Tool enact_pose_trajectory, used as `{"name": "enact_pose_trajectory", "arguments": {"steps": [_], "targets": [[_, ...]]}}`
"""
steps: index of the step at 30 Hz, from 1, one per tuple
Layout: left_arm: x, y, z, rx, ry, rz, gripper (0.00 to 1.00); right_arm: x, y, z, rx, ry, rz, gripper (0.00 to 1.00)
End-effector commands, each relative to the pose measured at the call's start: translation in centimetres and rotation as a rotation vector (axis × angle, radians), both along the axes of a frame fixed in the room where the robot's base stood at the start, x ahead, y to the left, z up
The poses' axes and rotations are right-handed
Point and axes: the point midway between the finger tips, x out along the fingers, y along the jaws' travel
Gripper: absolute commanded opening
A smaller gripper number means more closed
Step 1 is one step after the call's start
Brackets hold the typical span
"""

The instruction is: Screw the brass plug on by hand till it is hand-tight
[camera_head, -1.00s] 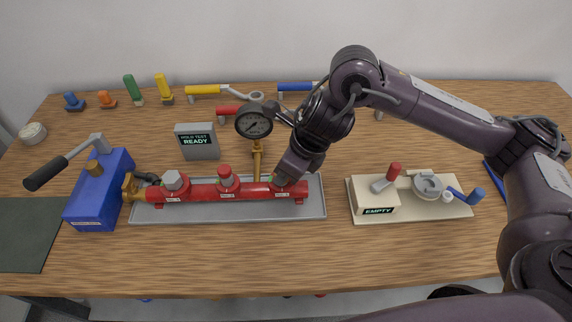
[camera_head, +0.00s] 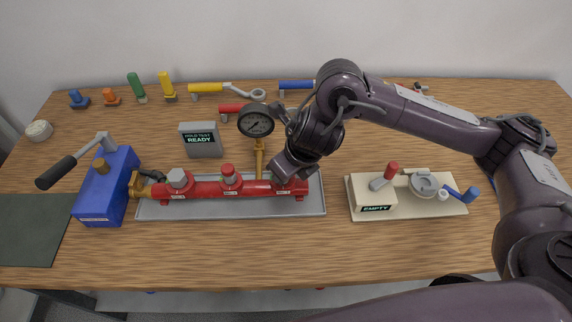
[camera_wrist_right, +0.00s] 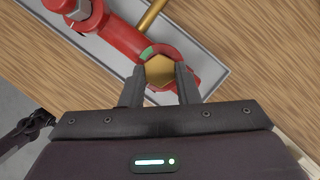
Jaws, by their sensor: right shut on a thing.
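The brass plug (camera_wrist_right: 160,71) is a hexagonal brass piece seated at the rightmost port of the red manifold, with a green mark on the red ring beside it in the right wrist view. My right gripper (camera_wrist_right: 163,80) is shut on the plug, a finger at each side. In the head view my right gripper (camera_head: 288,174) comes down over the right end of the red manifold (camera_head: 205,188) and hides the plug. The manifold lies in a grey tray (camera_head: 240,210). How deep the thread sits cannot be seen. My left gripper is not in view.
A pressure gauge (camera_head: 256,124) on a brass stem stands just left of my right gripper. A blue pump (camera_head: 108,187) is at the left and a cream fixture marked EMPTY (camera_head: 415,205) at the right. The front strip of table is clear.

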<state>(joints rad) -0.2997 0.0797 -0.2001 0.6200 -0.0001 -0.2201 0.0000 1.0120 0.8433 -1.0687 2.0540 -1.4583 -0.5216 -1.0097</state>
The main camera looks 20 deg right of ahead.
Motion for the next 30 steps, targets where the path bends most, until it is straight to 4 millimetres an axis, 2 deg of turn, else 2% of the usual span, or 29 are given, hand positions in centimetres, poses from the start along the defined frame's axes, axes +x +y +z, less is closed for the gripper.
{"name": "enact_pose_trajectory", "arguments": {"steps": [7, 21, 30], "targets": [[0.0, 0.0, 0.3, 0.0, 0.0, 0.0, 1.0, 0.3, 0.0, 0.5, 0.002, -0.009, -0.014, 0.01], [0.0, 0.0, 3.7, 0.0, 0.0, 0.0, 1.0, 0.2, 0.3, 0.6, 0.003, -0.008, -0.238, 0.01], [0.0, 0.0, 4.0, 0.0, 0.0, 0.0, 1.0, 0.2, 0.3, 0.3, 0.004, -0.01, -0.282, 0.01]]}}
